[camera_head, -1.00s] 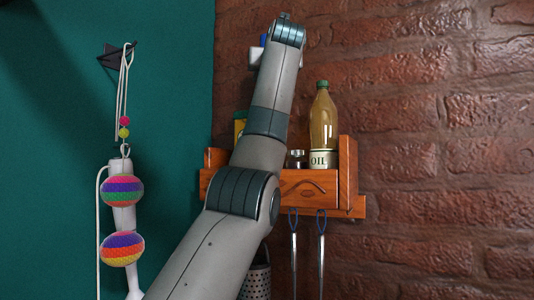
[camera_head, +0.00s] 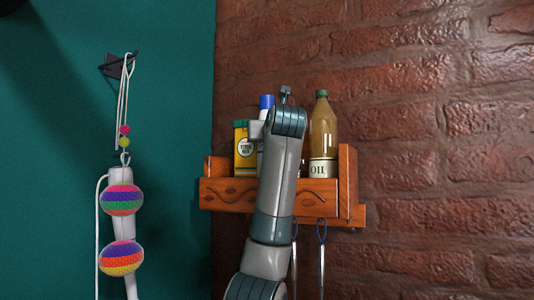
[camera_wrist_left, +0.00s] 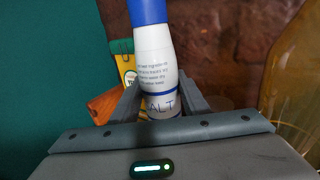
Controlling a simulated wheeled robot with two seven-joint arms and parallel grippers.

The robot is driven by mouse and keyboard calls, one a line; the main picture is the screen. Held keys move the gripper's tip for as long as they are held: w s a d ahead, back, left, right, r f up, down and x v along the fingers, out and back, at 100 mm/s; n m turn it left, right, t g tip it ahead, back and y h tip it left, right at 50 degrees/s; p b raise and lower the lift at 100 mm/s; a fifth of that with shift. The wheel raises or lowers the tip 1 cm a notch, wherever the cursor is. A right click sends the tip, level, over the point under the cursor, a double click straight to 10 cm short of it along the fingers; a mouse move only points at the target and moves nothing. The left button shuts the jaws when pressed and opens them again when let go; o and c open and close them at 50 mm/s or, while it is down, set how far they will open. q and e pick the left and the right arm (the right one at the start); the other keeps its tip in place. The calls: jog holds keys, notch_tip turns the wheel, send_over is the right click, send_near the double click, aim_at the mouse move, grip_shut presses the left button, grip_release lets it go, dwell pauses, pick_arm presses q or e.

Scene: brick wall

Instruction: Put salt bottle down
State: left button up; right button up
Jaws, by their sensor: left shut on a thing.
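The salt bottle (camera_wrist_left: 155,60) is white with a blue cap and lettering ending in "ALT" in the left wrist view. My left gripper (camera_wrist_left: 160,103) is shut on its body, one finger on each side. In the head view the bottle's blue cap (camera_head: 266,101) shows above my left wrist, between a yellow-green container and the oil bottle. It looks about upright, at the wooden shelf (camera_head: 225,195). My arm hides its base, so I cannot tell whether it touches the shelf. My right gripper is not in view.
The yellow-green container (camera_head: 245,150) stands on the shelf left of the salt bottle. The oil bottle (camera_head: 322,135) stands at the right end. Utensils (camera_head: 321,260) hang below. A cord with striped balls (camera_head: 121,200) hangs on the green wall at left.

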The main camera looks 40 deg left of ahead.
pick_arm(q)
jog(key=shift+s+f, duration=0.1)
jog(key=shift+f, duration=0.05)
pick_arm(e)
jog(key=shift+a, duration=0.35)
pick_arm(q)
jog(key=shift+f+p, duration=0.35)
jog(key=shift+f, duration=1.5)
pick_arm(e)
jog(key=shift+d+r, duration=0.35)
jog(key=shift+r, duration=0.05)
pick_arm(q)
jog(key=shift+f, duration=0.2)
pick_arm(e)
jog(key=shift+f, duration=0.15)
pick_arm(q)
jog(key=o, duration=1.5)
jog(key=shift+c, duration=0.2)
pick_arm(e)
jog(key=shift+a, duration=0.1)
pick_arm(q)
jog(key=shift+r, duration=0.2)
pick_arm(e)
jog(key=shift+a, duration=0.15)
